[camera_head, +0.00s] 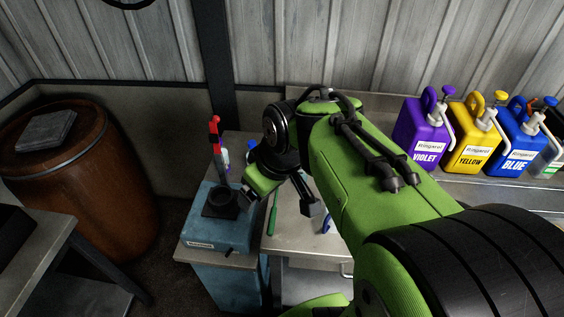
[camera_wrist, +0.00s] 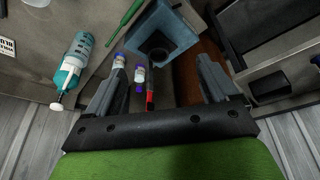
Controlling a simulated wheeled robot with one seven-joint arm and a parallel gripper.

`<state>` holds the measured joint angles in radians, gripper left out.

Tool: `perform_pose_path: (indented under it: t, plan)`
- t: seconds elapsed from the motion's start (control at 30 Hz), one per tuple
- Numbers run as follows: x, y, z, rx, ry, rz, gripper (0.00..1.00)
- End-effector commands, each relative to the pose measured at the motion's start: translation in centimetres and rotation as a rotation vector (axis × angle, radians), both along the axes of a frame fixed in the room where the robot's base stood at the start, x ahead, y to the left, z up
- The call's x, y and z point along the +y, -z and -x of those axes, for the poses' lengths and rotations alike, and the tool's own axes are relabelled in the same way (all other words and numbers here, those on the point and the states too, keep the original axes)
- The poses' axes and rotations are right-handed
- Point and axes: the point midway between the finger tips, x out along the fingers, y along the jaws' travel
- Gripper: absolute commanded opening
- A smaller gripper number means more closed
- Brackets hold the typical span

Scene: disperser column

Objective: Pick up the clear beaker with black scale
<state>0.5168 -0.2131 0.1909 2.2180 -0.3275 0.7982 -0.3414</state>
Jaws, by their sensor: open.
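I cannot make out a clear beaker with a black scale in either view; it may be hidden behind my arm. My gripper (camera_wrist: 155,84) is open, with its two fingers spread wide and nothing held between them in the wrist view. Beyond the fingers is the blue disperser (camera_wrist: 178,30) with a round black holder, which stands left of my gripper in the head view (camera_head: 212,233).
A teal bottle with a white top (camera_wrist: 72,66) and a green tool (camera_wrist: 126,22) are on the metal bench (camera_head: 292,228). Violet (camera_head: 420,128), yellow (camera_head: 472,130) and blue (camera_head: 518,135) jugs stand on a shelf at right. A rusty barrel (camera_head: 95,190) stands at left.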

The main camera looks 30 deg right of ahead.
Motion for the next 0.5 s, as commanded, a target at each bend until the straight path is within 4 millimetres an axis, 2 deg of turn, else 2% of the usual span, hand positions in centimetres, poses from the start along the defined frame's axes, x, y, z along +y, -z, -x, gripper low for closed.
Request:
perform_pose_path:
  t: [0.03,0.17,0.27,0.37,0.5]
  plan:
    - [-0.7,1.2,-0.9,0.008,-0.013,-0.015,0.87]
    - [-2.4,3.5,-3.4,0.006,-0.074,-0.068,0.87]
    - [-4.7,6.0,-5.6,-0.021,-0.132,-0.134,0.87]
    - [-8.1,9.0,-7.9,-0.098,-0.193,-0.225,0.87]
    - [-14.3,12.4,-9.8,-0.302,-0.247,-0.339,0.87]
